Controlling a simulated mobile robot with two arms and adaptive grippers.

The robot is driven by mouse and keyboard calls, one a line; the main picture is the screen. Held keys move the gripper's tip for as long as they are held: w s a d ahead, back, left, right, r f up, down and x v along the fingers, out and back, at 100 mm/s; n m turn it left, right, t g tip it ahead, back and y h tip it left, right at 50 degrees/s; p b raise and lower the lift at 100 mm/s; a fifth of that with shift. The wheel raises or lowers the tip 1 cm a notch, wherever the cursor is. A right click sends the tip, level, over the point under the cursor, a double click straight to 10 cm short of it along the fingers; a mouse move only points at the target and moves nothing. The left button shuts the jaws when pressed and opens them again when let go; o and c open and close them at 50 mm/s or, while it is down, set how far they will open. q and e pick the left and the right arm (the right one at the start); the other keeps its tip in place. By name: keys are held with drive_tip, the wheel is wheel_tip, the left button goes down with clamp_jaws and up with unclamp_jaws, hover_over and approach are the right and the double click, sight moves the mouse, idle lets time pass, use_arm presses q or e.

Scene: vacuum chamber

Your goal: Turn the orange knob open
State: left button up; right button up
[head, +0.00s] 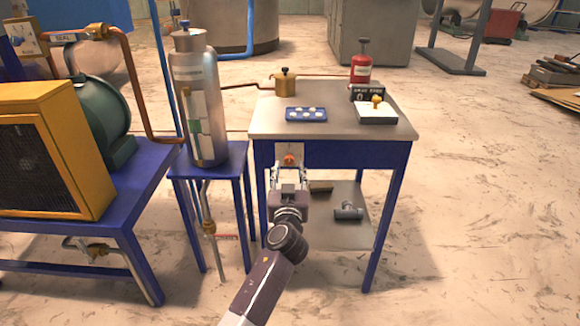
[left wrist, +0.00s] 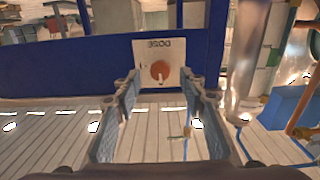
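The orange knob (head: 289,160) sits on a pale plate on the front blue apron of the small table. In the left wrist view the round orange knob (left wrist: 160,69) has a pale mark at its lower edge, and its plate carries lettering that looks inverted. My left gripper (head: 289,170) is in front of the plate, pointed at the knob. In the left wrist view its two fingers (left wrist: 160,86) are spread apart, with the knob framed between and beyond the tips. Nothing is between the fingers, and contact with the knob does not show. My right gripper is in neither view.
The table top (head: 330,131) holds a brass pot (head: 285,84), a blue tray (head: 306,115), a red bottle (head: 361,66) and a small box with a yellow knob (head: 377,112). A steel cylinder (head: 199,100) stands at left on a blue stand.

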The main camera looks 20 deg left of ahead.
sight(289, 163)
use_arm(q)
drive_tip(key=shift+x, duration=1.6)
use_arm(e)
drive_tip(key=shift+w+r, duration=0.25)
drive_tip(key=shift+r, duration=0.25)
use_arm(q)
drive_tip(key=shift+f, duration=0.1)
clamp_jaws()
